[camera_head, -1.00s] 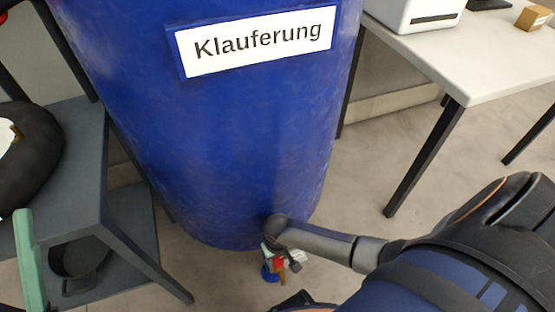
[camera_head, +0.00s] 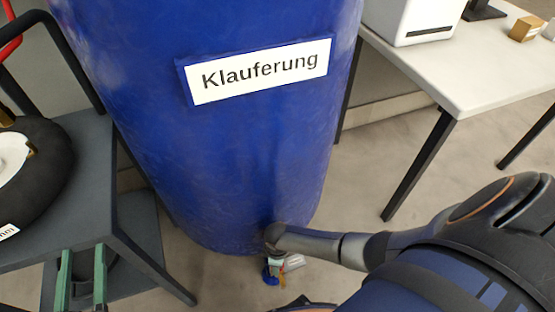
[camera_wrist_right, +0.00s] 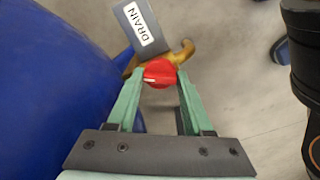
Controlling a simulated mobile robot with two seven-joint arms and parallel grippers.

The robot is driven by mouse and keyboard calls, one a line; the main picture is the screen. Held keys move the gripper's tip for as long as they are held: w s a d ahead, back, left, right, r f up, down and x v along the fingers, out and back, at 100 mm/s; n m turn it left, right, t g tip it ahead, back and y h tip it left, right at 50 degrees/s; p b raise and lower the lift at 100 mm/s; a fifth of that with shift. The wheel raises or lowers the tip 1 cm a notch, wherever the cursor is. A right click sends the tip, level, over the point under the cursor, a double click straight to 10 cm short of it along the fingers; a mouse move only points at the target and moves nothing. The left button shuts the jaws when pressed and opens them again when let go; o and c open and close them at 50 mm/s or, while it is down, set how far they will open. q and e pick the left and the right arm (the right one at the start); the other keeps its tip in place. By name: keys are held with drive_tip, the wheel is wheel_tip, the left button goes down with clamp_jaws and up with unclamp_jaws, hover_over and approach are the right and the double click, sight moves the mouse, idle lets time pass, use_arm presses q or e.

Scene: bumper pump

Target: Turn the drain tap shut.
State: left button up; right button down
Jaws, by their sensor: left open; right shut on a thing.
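The drain tap is a brass fitting (camera_wrist_right: 185,52) with a round red knob (camera_wrist_right: 159,74) low beside the blue barrel (camera_head: 215,150). A white mark on the knob points left in the right wrist view. My right gripper (camera_wrist_right: 158,82) is shut on the red knob, one green finger on each side. A grey plate with a "DRAIN" label (camera_wrist_right: 140,25) stands just beyond it. In the head view my right arm mostly hides the tap, and the red knob does not show. My left gripper (camera_head: 83,280) is open and empty at the lower left, by the dark shelf.
A grey two-level stand (camera_head: 85,160) with a black ring-shaped object (camera_head: 45,165) is at the left. A white table (camera_head: 480,75) with a white device (camera_head: 415,20) is at the right. Bare floor lies between barrel and table.

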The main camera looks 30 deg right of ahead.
drive_tip(key=n, duration=0.2)
drive_tip(key=shift+n, duration=0.4)
use_arm(q)
drive_tip(key=shift+a+f+g+y, duration=0.1)
drive_tip(key=shift+f+g+y, duration=0.25)
drive_tip(key=shift+f, duration=0.85)
use_arm(e)
drive_tip(key=shift+n, duration=1.6)
drive_tip(key=shift+c, duration=1.5)
unclamp_jaws()
